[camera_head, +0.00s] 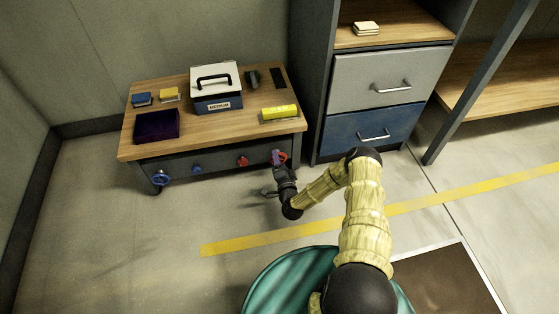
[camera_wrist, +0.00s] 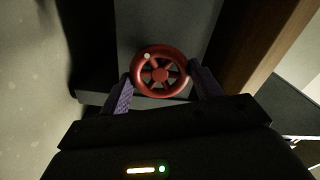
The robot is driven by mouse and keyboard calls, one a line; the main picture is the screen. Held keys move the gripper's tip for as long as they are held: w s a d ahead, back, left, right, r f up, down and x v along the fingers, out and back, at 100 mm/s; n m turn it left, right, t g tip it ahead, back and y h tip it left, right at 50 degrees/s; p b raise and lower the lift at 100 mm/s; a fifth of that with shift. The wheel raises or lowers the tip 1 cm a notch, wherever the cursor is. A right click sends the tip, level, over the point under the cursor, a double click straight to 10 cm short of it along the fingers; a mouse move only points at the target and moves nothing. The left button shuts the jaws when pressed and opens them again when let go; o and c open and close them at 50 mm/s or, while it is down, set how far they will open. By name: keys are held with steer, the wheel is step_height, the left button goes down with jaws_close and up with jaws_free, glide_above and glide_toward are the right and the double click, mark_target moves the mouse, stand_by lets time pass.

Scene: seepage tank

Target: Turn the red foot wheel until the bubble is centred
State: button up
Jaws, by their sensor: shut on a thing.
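The red foot wheel (camera_head: 282,156) is at the right end of the bench's front. In the wrist view the spoked red wheel (camera_wrist: 160,74) faces me, with a pale dot at the upper left of its rim. My gripper (camera_head: 278,164) is at the wheel; its purple fingers (camera_wrist: 161,84) are on either side of the rim, shut on it. A yellow bar (camera_head: 279,114), which looks like a level, lies near the bench's right front edge. Its bubble is too small to make out.
A drawer cabinet (camera_head: 385,80) stands right.

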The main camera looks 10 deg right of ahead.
steer(key=shift+m, duration=1.1)
steer(key=shift+d, duration=0.1)
steer(key=o, duration=1)
steer(key=shift+s, duration=0.1)
